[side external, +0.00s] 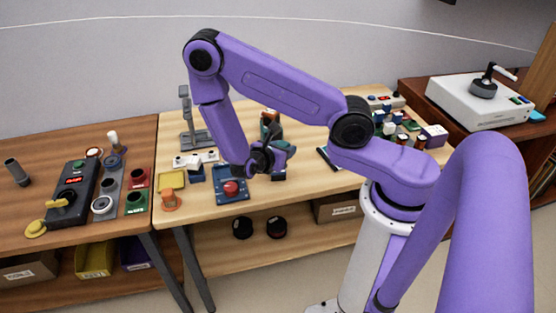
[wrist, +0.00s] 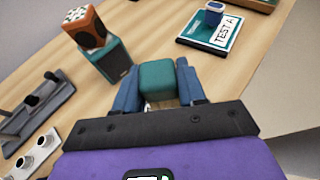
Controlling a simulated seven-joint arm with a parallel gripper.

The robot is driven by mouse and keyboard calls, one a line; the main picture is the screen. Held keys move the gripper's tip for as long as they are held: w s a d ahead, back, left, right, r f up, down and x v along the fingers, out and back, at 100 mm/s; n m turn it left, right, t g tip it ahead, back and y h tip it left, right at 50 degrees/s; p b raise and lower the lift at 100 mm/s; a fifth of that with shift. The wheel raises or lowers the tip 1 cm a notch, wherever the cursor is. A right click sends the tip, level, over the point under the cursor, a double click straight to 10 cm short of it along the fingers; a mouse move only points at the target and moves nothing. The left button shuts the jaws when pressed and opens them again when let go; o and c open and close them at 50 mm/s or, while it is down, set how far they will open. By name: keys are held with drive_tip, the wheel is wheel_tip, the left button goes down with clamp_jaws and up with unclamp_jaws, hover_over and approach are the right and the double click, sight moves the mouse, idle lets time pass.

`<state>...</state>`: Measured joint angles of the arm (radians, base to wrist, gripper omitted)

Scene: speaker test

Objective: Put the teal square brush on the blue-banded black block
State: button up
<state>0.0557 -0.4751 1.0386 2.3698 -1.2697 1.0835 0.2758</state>
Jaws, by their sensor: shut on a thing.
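My gripper (wrist: 157,88) is shut on the teal square brush (wrist: 157,78), which sits between its two blue fingers in the wrist view. The brush is held above the wooden table, and its underside is hidden. In the side external view my gripper (side external: 284,153) is small and partly covered by my wrist. I cannot clearly make out the blue-banded black block. A small dark block (side external: 278,174) shows just below my gripper in the side external view, but I cannot tell whether it has a blue band.
An orange-topped speaker block (wrist: 107,58) stands left of the brush. A teal TEST A card (wrist: 188,38) bears a small blue item (wrist: 213,12). A grey stand (wrist: 42,108) and a white knobbed bar (wrist: 38,150) are at left. Bare tabletop lies between the speaker and card.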

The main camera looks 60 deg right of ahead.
drive_tip(key=shift+w+d+f, duration=0.2)
drive_tip(key=shift+w+f, duration=0.3)
drive_tip(key=shift+f, duration=0.15)
drive_tip(key=shift+w+d+f, duration=0.15)
drive_tip(key=shift+w+f, duration=0.3)
drive_tip(key=shift+f, duration=1.6)
drive_tip(key=shift+f, duration=0.1)
drive_tip(key=o, duration=1.1)
drive_tip(key=shift+c, duration=0.2)
